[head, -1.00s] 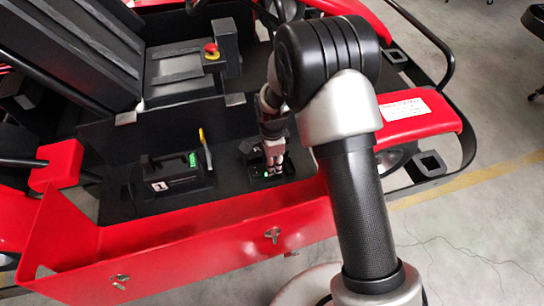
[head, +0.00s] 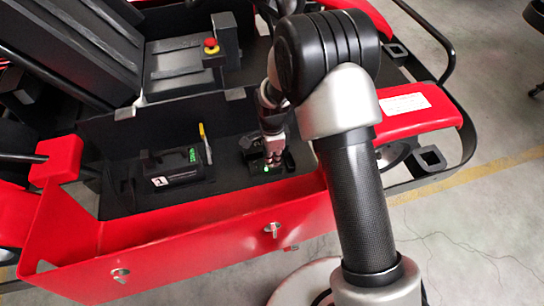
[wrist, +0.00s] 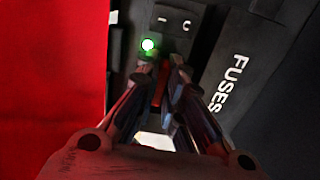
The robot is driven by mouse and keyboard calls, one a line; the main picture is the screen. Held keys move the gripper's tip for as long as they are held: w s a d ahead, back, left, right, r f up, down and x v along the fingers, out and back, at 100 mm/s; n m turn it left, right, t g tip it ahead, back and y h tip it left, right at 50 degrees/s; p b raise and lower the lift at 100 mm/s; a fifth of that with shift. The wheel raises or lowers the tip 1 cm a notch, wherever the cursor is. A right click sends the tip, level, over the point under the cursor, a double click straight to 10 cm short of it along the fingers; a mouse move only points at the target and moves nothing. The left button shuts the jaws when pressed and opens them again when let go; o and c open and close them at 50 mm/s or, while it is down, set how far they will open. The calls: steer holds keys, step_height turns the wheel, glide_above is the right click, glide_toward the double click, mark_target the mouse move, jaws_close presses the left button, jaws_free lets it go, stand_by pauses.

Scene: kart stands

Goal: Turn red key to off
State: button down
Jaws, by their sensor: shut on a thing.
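My gripper (head: 273,163) reaches down into the black tray of the red kart, at a small black switch box (head: 248,143). In the wrist view my gripper (wrist: 162,82) is shut on the red key (wrist: 160,92), a narrow red strip between the two fingers. The fingers hide most of the key, and I cannot tell its exact angle. A dark plate with I and O marks (wrist: 172,22) lies just beyond the fingertips. A green light (wrist: 148,44) glows beside the left fingertip.
A panel lettered FUSES (wrist: 231,85) is right of the fingers. A red wall (wrist: 50,90) stands close on the left. In the head view a black box with a green display (head: 178,168), a yellow lever (head: 206,143) and a red stop button (head: 211,46) are left of my gripper.

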steer(key=n, duration=0.4)
steer(key=shift+s+n, duration=0.1)
steer(key=shift+n, duration=0.9)
